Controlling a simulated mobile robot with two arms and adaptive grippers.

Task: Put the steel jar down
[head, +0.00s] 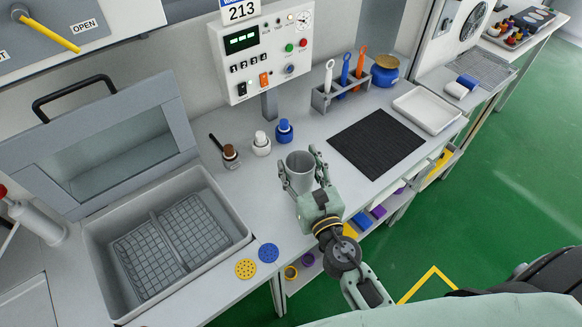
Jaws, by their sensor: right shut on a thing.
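The steel jar (299,164) is a grey, open-topped cylinder over the middle of the grey bench. My right gripper (303,172) is shut on the jar, with a finger on each side of it. The jar looks upright. I cannot tell whether its base touches the bench, since the gripper hides part of it. My left gripper is not in view.
A dark ribbed mat (376,144) and a white tray (426,110) lie to the right. Small bottles, one with a white cap (261,144), stand behind left. A basin with wire baskets (238,231) is at left. Yellow (246,269) and blue (268,252) discs lie near the front edge.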

